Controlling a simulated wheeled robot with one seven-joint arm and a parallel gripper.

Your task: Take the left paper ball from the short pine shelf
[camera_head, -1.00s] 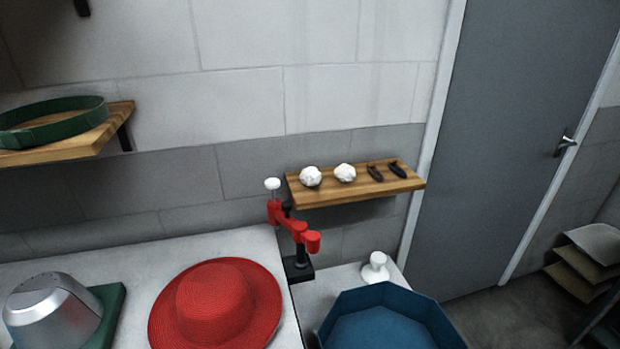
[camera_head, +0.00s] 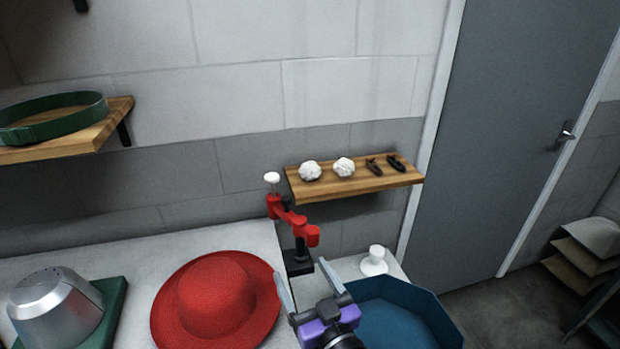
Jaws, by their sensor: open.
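The left paper ball (camera_head: 309,171) is white and crumpled and rests near the left end of the short pine shelf (camera_head: 325,189) on the wall. A second, similar paper ball (camera_head: 343,167) sits just to its right, with a small gap between them. My gripper (camera_head: 304,276) has come into view at the bottom centre. Its two grey fingers are spread apart on a purple and dark body, with nothing between them. It appears below the shelf in the picture, apart from both balls.
Two small dark objects (camera_head: 374,167) lie on the shelf's right part. A red clamp-like device (camera_head: 290,220) with a white knob stands below the shelf's left end. A red hat (camera_head: 214,295), a blue octagonal tray (camera_head: 425,300) and a white knobbed piece (camera_head: 374,262) are near my gripper.

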